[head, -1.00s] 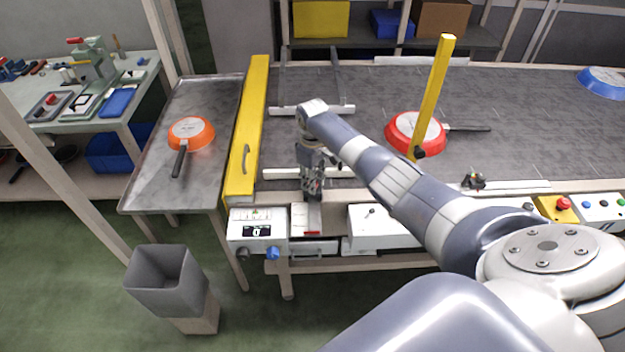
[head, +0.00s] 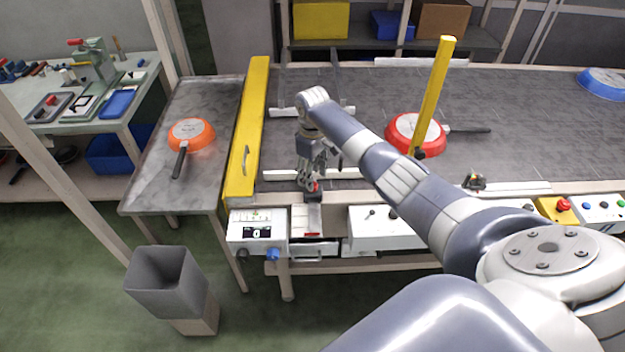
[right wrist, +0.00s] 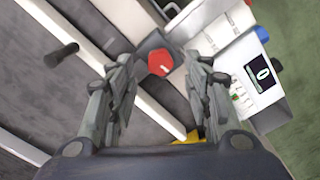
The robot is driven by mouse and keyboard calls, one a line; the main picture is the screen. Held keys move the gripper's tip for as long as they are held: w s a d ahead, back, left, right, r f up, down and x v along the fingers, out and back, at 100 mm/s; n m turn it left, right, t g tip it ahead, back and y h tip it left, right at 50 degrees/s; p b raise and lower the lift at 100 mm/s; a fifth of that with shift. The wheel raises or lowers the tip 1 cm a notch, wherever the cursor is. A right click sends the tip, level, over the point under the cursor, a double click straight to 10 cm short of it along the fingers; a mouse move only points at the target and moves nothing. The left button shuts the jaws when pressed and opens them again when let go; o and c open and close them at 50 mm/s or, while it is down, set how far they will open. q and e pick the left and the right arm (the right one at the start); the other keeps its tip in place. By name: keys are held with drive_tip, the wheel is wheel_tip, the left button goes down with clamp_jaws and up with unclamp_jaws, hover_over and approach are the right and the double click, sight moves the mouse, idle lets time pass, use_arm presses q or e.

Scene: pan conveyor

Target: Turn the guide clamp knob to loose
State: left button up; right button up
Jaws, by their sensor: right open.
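The guide clamp knob is a red knob on a dark block at the conveyor's front edge. It shows in the right wrist view (right wrist: 160,63) and, partly covered by the fingers, in the head view (head: 317,187). My right gripper (head: 310,185) points down at the knob and is open. In the right wrist view its two fingers (right wrist: 160,58) stand to the left and right of the knob, with gaps between. I cannot tell how far the fingertips are above the knob. My left gripper is not in view.
White guide rails (head: 280,175) lie by the knob. A display box (head: 257,217) and a white switch box (head: 375,232) stand in front. A yellow gate (head: 254,110) is at left. A red pan (head: 404,135) and a yellow post (head: 432,95) are to the right.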

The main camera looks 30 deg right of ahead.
wheel_tip(320, 180, up, 8)
drive_tip(key=shift+r, duration=0.25)
idle(0.5)
